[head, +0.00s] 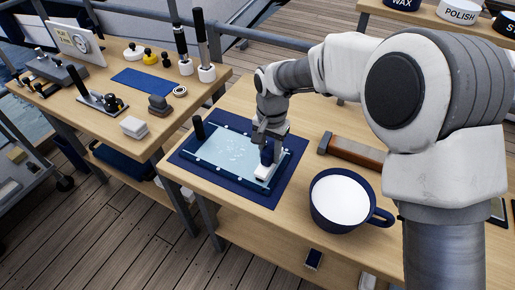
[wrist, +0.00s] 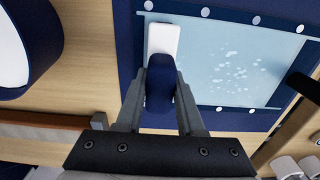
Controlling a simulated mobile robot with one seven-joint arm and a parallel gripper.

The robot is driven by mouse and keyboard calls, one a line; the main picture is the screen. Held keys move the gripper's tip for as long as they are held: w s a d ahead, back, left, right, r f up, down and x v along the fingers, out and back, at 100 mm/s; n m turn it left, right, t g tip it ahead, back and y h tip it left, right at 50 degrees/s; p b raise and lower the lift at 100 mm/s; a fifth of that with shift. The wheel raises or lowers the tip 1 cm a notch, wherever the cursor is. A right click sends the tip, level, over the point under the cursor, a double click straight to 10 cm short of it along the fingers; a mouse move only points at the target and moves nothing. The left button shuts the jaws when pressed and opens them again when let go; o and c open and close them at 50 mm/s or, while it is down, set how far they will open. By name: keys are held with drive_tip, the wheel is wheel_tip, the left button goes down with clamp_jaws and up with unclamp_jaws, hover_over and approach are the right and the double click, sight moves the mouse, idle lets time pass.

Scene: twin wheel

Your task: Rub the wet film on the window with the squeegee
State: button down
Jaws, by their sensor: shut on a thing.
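The window (head: 225,157) is a pale blue pane in a navy frame, lying flat on a navy mat (head: 271,198). The wet film (head: 236,148) shows as whitish drops around the pane's middle; in the wrist view the drops (wrist: 236,72) lie right of the squeegee. The squeegee has a navy handle (wrist: 160,86) and a white head (wrist: 164,40). My gripper (head: 266,138) is shut on the handle, one finger on each side. The squeegee's head (head: 265,172) is over the pane's right end; I cannot tell whether it touches.
A navy mug (head: 317,214) with white contents stands to the right, near the window. A brown wooden block (head: 352,150) lies behind it. A black upright post (head: 199,130) stands at the window's far left corner. A second table (head: 60,97) with tools is at the left.

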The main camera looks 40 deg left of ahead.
drive_tip(key=shift+w+d, duration=0.1)
drive_tip(key=shift+d, duration=0.35)
drive_tip(key=shift+a, duration=0.1)
drive_tip(key=shift+s+a+p, duration=0.2)
drive_tip(key=shift+s+a, duration=0.1)
drive_tip(key=shift+a, duration=0.65)
drive_tip(key=shift+s+a+p, duration=0.15)
drive_tip(key=shift+s+a, duration=0.1)
drive_tip(key=shift+a, duration=0.65)
drive_tip(key=shift+s+a+p, duration=0.2)
drive_tip(key=shift+s+a, duration=0.1)
drive_tip(key=shift+a, duration=0.65)
drive_tip(key=a, duration=0.1)
drive_tip(key=s+a+p, duration=0.1)
drive_tip(key=a, duration=0.3)
drive_tip(key=shift+s+p, duration=0.3)
drive_tip(key=shift+p, duration=0.05)
drive_tip(key=shift+a, duration=0.3)
drive_tip(key=shift+s+a, duration=0.1)
